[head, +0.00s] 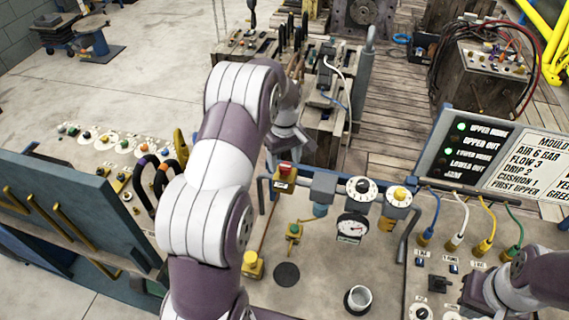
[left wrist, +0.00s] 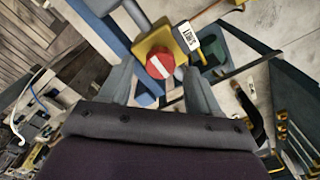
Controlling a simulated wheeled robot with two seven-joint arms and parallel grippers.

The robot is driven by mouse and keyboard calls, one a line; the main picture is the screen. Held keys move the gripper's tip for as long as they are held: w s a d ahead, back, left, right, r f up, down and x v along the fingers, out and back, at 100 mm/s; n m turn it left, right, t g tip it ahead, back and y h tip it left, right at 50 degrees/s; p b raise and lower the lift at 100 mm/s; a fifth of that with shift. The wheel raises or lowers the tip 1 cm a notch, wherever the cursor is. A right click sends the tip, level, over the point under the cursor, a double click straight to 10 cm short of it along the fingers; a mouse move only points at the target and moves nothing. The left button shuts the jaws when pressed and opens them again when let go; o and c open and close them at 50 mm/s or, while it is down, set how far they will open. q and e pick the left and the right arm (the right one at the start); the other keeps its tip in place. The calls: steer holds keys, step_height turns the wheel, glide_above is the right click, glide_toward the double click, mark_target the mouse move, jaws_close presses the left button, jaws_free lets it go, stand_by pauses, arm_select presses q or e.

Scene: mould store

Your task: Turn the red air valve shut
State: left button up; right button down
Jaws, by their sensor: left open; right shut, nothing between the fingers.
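The red air valve (head: 285,170) is a red round handle on a yellow body at the left end of the pipework on the bench. In the left wrist view its red face (left wrist: 160,65) carries a white bar, lying diagonally, with the yellow body (left wrist: 152,42) around it. My left gripper (head: 288,150) is open just behind and above the valve. In the left wrist view its two fingers (left wrist: 160,88) stand apart on either side of the red handle; I cannot tell whether they touch it. My right gripper (head: 474,292) is shut and empty, low at the right edge.
A pressure gauge (head: 352,228), a black dial (head: 362,187) and a yellow-topped fitting (head: 399,195) share the pipework right of the valve. A small metal cup (head: 358,298) stands in front. A sign panel (head: 500,160) rises at the right. A blue-grey panel (head: 75,215) stands at the left.

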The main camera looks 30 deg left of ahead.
arm_select(q)
steer(key=shift+f, duration=0.4)
steer(key=shift+s+d+f, duration=0.1)
steer(key=shift+f, duration=0.15)
steer(key=shift+d, duration=0.15)
steer(key=shift+f, duration=0.1)
steer(key=c, duration=1)
steer(key=shift+c, duration=0.2)
